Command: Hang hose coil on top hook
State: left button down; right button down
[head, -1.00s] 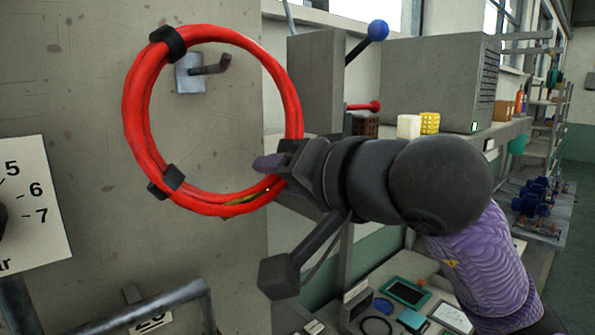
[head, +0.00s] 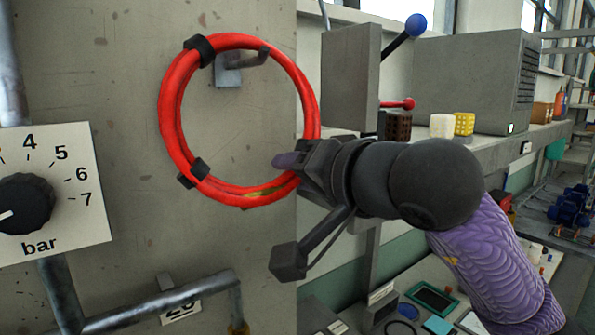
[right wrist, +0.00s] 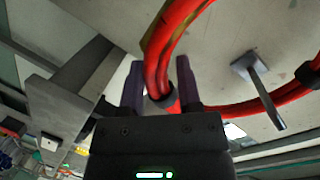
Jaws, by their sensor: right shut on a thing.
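The red hose coil (head: 170,118), bound with black straps, is upright in front of the grey panel. My right gripper (head: 290,160) is shut on the coil's lower right side. In the right wrist view the coil (right wrist: 182,20) passes between the two fingers (right wrist: 160,90). The top hook (head: 245,60) is a grey peg on a plate, inside the upper part of the ring in the head view. In the right wrist view the hook (right wrist: 264,92) also shows within the ring, apart from the hose. Whether the hose touches the hook in depth is unclear. My left gripper is out of view.
A pressure dial plate (head: 60,190) is on the panel at left, with a pipe (head: 160,305) below. A grey box with a blue-knobbed lever (head: 415,25) and a red-knobbed lever (head: 405,103) stand right of the panel. A cluttered bench is lower right.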

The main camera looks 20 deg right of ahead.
jog(key=shift+a+f, duration=0.1)
jog(key=shift+f, duration=0.3)
